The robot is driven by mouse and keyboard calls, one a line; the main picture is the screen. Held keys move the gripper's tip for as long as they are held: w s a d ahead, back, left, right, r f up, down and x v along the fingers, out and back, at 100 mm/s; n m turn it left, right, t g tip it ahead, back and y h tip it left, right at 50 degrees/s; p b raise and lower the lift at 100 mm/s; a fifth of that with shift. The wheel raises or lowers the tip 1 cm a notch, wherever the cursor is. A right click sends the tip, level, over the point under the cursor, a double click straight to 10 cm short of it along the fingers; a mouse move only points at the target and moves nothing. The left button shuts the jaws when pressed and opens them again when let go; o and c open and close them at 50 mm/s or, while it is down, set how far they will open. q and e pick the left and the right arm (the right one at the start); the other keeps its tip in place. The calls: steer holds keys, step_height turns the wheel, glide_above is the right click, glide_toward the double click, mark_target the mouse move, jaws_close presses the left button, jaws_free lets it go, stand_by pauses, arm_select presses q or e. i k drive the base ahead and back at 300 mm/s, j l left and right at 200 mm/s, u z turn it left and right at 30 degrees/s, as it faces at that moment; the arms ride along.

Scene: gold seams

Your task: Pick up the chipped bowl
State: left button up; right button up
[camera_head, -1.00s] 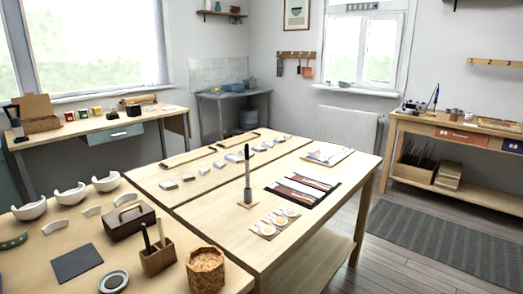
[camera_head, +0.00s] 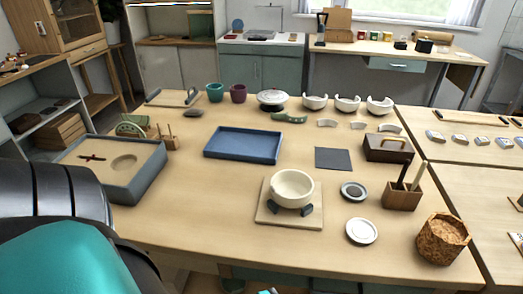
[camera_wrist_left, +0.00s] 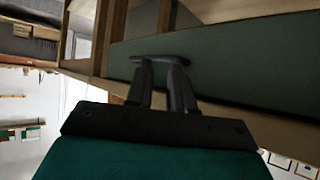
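A cream bowl (camera_head: 293,188) sits upright on a square wooden board (camera_head: 262,212), with small dark supports at its base. Any chip in its rim is too small to tell. Several white bowls stand in a row at the back of the table, and three of them, the left one (camera_head: 315,102), the middle one (camera_head: 347,104) and the right one (camera_head: 379,106), have notched rims. My left gripper (camera_wrist_left: 160,66) shows in the left wrist view with a narrow gap between its fingers, nothing clearly held, by a green panel under a wooden edge. My right gripper is not in view.
A blue tray (camera_head: 243,158), a grey sand tray (camera_head: 143,181), a dark mat (camera_head: 332,158), small round dishes (camera_head: 361,231), a tool block (camera_head: 402,195) and a cork pot (camera_head: 443,238) surround the board.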

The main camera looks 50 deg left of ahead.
mark_target(290, 188)
steer(key=u, duration=1.2)
